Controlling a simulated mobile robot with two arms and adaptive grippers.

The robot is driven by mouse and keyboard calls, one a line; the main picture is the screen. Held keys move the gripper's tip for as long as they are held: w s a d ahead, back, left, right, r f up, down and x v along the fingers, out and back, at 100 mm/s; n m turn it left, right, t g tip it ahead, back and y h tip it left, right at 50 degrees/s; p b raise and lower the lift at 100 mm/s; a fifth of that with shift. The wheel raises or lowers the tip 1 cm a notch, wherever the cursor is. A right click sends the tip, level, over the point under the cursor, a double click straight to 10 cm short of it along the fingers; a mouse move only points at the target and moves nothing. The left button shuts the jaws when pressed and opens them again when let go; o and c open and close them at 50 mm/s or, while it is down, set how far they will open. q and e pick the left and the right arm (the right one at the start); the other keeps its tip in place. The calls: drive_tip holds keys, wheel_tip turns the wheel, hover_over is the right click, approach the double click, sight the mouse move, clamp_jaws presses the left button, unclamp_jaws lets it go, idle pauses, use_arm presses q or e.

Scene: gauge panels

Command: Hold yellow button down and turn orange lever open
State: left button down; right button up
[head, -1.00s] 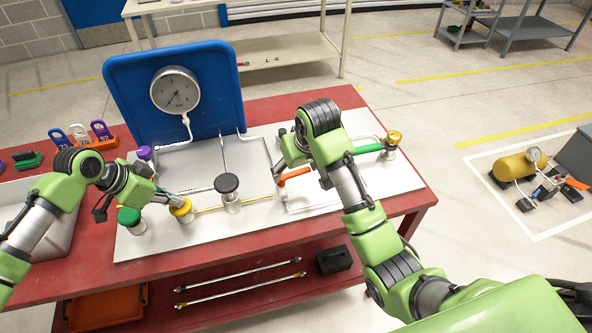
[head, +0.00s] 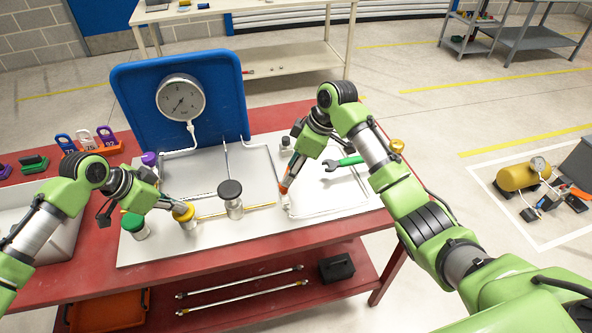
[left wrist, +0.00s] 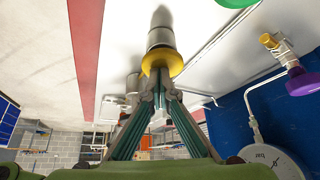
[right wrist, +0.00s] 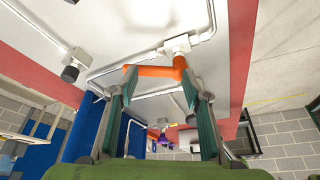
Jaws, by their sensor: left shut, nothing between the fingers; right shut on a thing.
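The yellow button (head: 184,213) is a round cap on a metal post at the panel's front left. It also shows in the left wrist view (left wrist: 162,61). My left gripper (left wrist: 158,76) is shut and empty, its fingertips against the button's cap; how far it is pressed I cannot tell. The orange lever (head: 285,188) sits on a white valve on the right panel. In the right wrist view, the lever (right wrist: 153,71) lies between the fingers of my right gripper (right wrist: 160,88), which is shut on it. The gripper partly hides the lever in the head view.
A gauge (head: 181,97) hangs on a blue board (head: 228,90).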

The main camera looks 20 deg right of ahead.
drive_tip(key=shift+w+d+f+n, duration=0.15)
drive_tip(key=shift+d+f+n, duration=0.05)
drive_tip(key=shift+n, duration=0.1)
drive_tip(key=shift+c, duration=0.6)
drive_tip(key=o, duration=1.3)
drive_tip(key=shift+w+f, duration=0.35)
drive_tip(key=shift+c, duration=0.2)
drive_tip(key=o, duration=1)
drive_tip(key=shift+w+a+f, duration=0.1)
drive_tip(key=shift+w+a, duration=0.05)
drive_tip(key=shift+w, duration=0.05)
drive_tip(key=shift+c, duration=0.2)
drive_tip(key=shift+s+r, duration=0.1)
drive_tip(key=shift+r, duration=0.25)
drive_tip(key=v, duration=1.1)
drive_tip(key=shift+r, duration=0.35)
